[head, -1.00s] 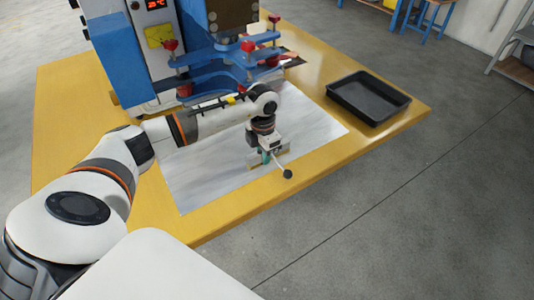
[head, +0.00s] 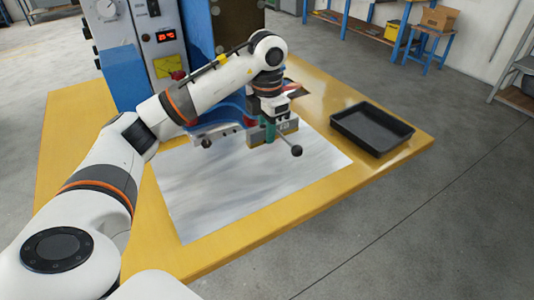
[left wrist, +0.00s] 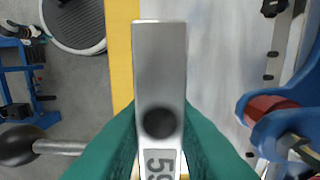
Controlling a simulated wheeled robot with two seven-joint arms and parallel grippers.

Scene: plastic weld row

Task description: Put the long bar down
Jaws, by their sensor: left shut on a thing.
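The long bar (head: 288,127) is a grey block with a number label, seen lengthwise in the left wrist view (left wrist: 160,60). My left gripper (head: 269,131) is shut on it, with green fingertips on both sides of the bar. The bar appears raised above the pale sheet, but the exact gap cannot be told. A thin rod with a dark ball end (head: 296,151) sticks out beside the gripper; the ball also shows in the left wrist view (left wrist: 16,135). My right gripper is not in view.
The pale sheet (head: 215,195) on the yellow table (head: 75,150) is clear at its front. A black tray (head: 372,128) stands at the right. The blue machine (head: 120,75) is close behind my left gripper; its blue and red clamp part shows in the left wrist view (left wrist: 275,115).

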